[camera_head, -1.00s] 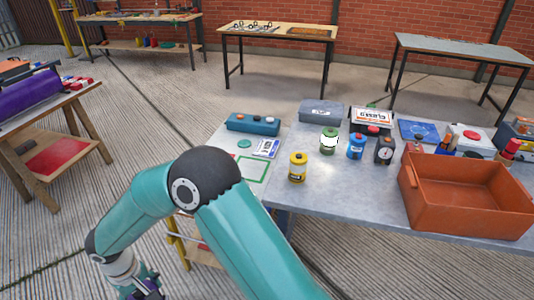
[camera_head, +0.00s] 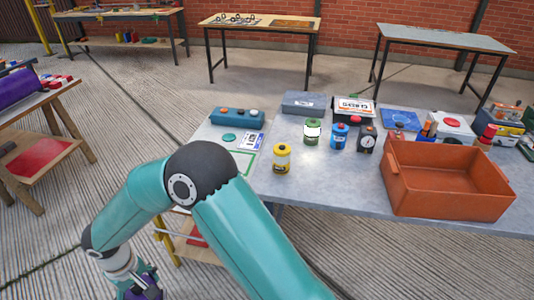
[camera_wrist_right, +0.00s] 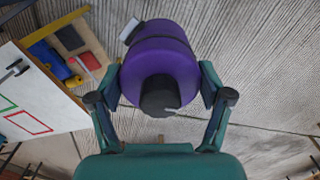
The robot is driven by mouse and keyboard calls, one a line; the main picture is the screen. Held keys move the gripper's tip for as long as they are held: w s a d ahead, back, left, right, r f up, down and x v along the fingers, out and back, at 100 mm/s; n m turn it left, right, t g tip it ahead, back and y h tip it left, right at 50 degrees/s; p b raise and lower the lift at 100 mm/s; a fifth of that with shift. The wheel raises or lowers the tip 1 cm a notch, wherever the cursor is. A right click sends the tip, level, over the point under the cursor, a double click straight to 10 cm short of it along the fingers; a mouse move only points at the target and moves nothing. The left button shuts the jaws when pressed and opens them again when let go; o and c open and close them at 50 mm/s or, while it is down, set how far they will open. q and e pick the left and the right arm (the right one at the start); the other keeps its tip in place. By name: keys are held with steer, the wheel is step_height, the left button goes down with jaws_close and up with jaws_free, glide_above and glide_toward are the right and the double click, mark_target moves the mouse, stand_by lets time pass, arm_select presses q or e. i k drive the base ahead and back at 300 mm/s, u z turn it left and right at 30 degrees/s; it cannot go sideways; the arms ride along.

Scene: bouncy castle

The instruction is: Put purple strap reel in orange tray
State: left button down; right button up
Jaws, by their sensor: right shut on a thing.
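The purple strap reel (camera_wrist_right: 160,60) is clamped between the two fingers of my right gripper (camera_wrist_right: 160,95) in the right wrist view, its black hub facing the camera. In the head view my right gripper (camera_head: 140,284) is low at the left, with a bit of purple showing at the frame's bottom edge. It is off the near side of the table, far left of the orange tray. The orange tray (camera_head: 440,197) stands on the right part of the grey table, and its visible inside is empty. My left gripper is not in view.
The grey table (camera_head: 330,190) also holds a yellow canister (camera_head: 281,158), a green canister (camera_head: 312,131), a blue canister (camera_head: 339,136) and a black gauge box (camera_head: 367,139) left of the tray. A side table (camera_head: 40,150) with a purple roll stands at the left edge.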

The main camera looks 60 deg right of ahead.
mark_target(440, 179)
steer(key=k, duration=0.95)
